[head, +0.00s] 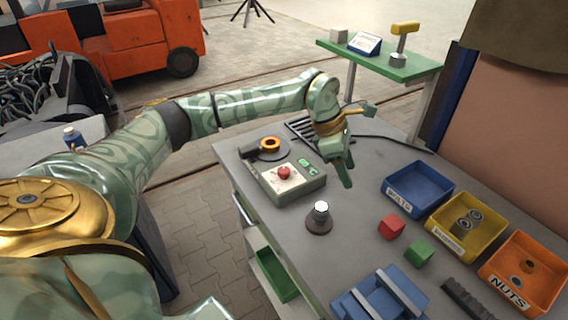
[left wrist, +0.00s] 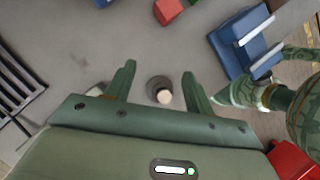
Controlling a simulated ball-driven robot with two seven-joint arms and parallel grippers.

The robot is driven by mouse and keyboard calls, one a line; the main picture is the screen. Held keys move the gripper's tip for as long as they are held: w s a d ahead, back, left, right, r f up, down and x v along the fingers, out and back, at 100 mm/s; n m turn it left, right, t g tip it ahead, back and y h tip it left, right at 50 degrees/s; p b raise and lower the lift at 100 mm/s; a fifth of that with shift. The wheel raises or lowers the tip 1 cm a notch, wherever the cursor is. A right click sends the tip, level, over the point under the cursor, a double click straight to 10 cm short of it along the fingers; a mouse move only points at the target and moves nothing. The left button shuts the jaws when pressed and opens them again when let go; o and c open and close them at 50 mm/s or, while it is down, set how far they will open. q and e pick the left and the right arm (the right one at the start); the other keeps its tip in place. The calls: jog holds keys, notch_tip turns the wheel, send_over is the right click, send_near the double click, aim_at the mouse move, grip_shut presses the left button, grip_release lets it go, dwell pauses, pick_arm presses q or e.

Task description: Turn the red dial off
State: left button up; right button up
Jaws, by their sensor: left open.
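The red dial (head: 284,172) sits on the pale face plate of a grey-green control box (head: 290,188) on the workbench. Its pointer direction is too small to make out. My left gripper (head: 342,165) is above the bench, right of the box and apart from the dial, with its fingers pointing down. In the left wrist view its two fingers (left wrist: 158,88) are spread with nothing held. A dark round-based thing with a pale top (left wrist: 160,93) shows on the bench beyond the gap. The dial is not clear in that view. My right gripper is not seen.
The pale-topped thing (head: 320,218) stands in front of the box. A red cube (head: 391,227), a green cube (head: 418,252), a blue fixture (head: 380,300) and blue (head: 418,190), yellow and orange bins fill the bench's right. A black-orange ring-shaped thing (head: 268,146) lies behind the dial.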

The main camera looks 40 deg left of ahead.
aim_at(284, 169)
pick_arm(q)
jog(key=s+a+r+n+g+y, duration=0.1)
jog(key=a+r+n+y, duration=0.15)
jog(key=a, duration=0.65)
jog(key=s+a+r+n+g+y, duration=0.1)
jog(key=a+r+y, duration=0.25)
jog(key=a, duration=0.45)
jog(key=shift+h, duration=0.5)
notch_tip(284, 169, down, 15)
jog(key=b, duration=0.4)
jog(key=shift+a+f, duration=0.1)
jog(key=shift+a, duration=0.05)
jog(key=c, duration=1)
